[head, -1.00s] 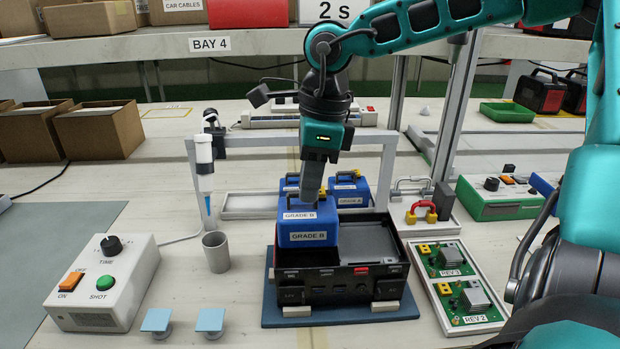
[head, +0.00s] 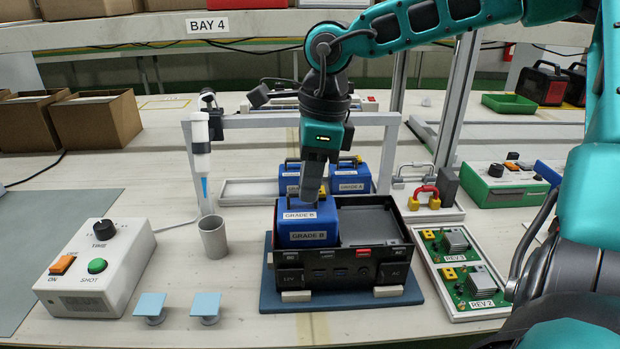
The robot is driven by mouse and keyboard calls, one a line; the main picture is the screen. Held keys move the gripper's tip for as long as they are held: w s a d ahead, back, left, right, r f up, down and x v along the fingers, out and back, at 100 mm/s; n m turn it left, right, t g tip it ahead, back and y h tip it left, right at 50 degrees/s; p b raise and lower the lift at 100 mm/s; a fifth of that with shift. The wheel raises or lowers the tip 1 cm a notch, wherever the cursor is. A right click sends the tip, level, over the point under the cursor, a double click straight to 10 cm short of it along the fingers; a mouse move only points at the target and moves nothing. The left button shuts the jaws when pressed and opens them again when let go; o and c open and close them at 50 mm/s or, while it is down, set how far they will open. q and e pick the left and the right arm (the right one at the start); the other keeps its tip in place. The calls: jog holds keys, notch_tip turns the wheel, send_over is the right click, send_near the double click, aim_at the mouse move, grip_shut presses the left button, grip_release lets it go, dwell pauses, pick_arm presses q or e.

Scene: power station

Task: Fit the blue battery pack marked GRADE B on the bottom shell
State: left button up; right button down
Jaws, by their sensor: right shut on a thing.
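The blue battery pack marked GRADE B (head: 308,220) sits in the left part of the black bottom shell (head: 372,270); its lower part is hidden behind the shell's front wall. The right part of the shell is an empty bay. My right gripper (head: 312,190) points down from above and is shut on the pack's top, with the handle mostly hidden by the fingers. The shell rests on a dark blue base plate (head: 340,300) with white blocks at its front. My left gripper is not in view.
More blue packs, one marked GRADE A (head: 351,180), stand on a tray behind, under a grey frame (head: 270,122). A control box (head: 98,268), a grey cup (head: 213,238) and two light blue pads are left. A green board tray (head: 459,272) is right.

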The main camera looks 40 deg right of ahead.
aim_at(311, 207)
jog(key=shift+f+b, duration=0.55)
jog(key=shift+f, duration=0.15)
jog(key=shift+f+b, duration=1)
jog(key=shift+f, duration=0.05)
jog(key=shift+f+b, duration=0.6)
jog(key=c, duration=1.1)
grip_release()
jog(key=shift+o, duration=0.6)
jog(key=shift+f, duration=0.1)
